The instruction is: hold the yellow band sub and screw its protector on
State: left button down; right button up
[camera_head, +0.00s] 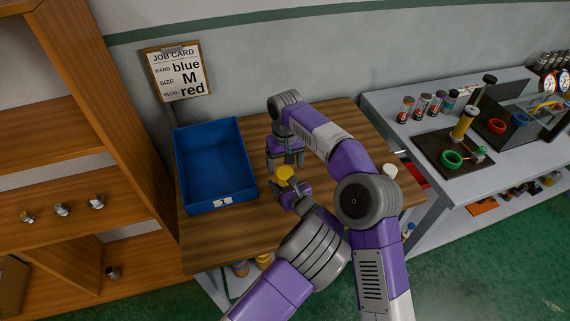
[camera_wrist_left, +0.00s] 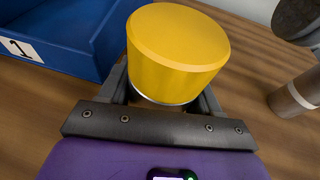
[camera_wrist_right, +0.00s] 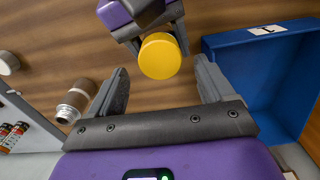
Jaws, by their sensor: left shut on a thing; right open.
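My left gripper (camera_head: 291,191) is shut on a yellow capped piece (camera_wrist_left: 178,55) and holds it over the table, cap toward the right gripper. A thin silvery rim shows under the yellow cap in the left wrist view. I cannot tell whether the cap is a separate protector on the sub; the body below is hidden by the fingers. My right gripper (camera_head: 285,160) is open and empty, its fingers pointing down at the yellow cap. In the right wrist view the cap (camera_wrist_right: 160,56) lies centred between and just beyond the open fingertips (camera_wrist_right: 162,76).
A blue bin (camera_head: 214,165) labelled 1 stands left on the wooden table (camera_head: 222,235). A brown piece with a pale band (camera_wrist_right: 76,100) and a white round piece (camera_head: 390,170) are on the table's right. A job card (camera_head: 178,72) reads blue, M, red.

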aim_at(285, 172)
pick_arm(q)
jog(key=shift+r, duration=0.1)
pick_arm(e)
jog(key=shift+r, duration=1.8)
jog(key=shift+f, duration=0.1)
jog(key=shift+f, duration=3.95)
jog(key=c, duration=1.1)
jog(key=o, duration=1.3)
notch_tip(285, 172, up, 8)
jog(key=shift+f, duration=0.2)
